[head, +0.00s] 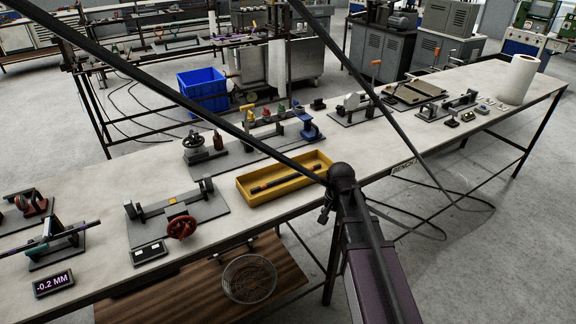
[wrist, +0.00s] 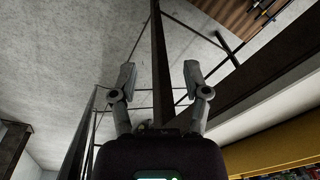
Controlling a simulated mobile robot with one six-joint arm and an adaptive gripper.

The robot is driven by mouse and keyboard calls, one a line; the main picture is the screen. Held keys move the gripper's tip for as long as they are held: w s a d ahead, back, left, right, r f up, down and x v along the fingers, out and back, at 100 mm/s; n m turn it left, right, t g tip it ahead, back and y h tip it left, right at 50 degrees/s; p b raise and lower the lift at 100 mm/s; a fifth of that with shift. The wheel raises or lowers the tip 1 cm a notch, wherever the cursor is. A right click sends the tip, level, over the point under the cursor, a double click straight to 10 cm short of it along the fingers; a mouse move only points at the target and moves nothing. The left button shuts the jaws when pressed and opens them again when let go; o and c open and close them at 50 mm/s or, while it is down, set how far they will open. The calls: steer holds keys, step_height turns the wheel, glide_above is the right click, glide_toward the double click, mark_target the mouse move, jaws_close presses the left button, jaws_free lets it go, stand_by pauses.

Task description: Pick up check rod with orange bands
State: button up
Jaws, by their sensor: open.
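A dark rod (head: 275,183) lies lengthwise in a shallow yellow tray (head: 258,203) on the workbench in the head view. Another rod (head: 72,232), with purple and teal parts, rests on a stand at the left end of the bench. My gripper (wrist: 160,73) is open and empty in the wrist view, its two fingers wide apart with the floor and bench frame behind them. The gripper itself is not clearly visible in the head view, where my arm's dark joint stands by the tray's right end.
A fixture with a red handwheel (head: 181,227) stands left of the tray. A fixture row (head: 258,137) stands behind it. A readout (head: 53,284) shows -0.2 MM. A wire basket (head: 249,279) sits on the wooden lower shelf. A paper roll (head: 517,79) stands far right.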

steer(key=w+a+r+m+p, duration=0.2)
steer(key=w+a+r+p, duration=0.15)
steer(key=r+p, duration=0.4)
steer(key=w+a+r+m+p, duration=0.1)
steer(key=w+a+r+p, duration=0.25)
steer(key=r+p, duration=0.45)
steer(key=w+a+r+m+p, duration=0.2)
steer(key=w+a+r+m, duration=0.1)
steer(key=w+a, duration=0.3)
steer(key=shift+a+r+m+t+y, duration=0.3)
steer(key=shift+a+y, duration=0.1)
steer(key=shift+a, duration=0.3)
steer(key=b, duration=0.9)
glide_above(288, 176)
steer(key=f, duration=0.8)
steer(key=shift+s+a+f, duration=0.15)
steer(key=shift+s+f, duration=0.05)
steer(key=shift+f, duration=0.1)
steer(key=f+b, duration=0.3)
steer(key=shift+d+f, duration=0.25)
steer(key=shift+d, duration=0.05)
steer(key=shift+w+a+f+b, duration=0.1)
steer(key=shift+w+f+b, duration=0.05)
steer(key=shift+f+b, duration=0.8)
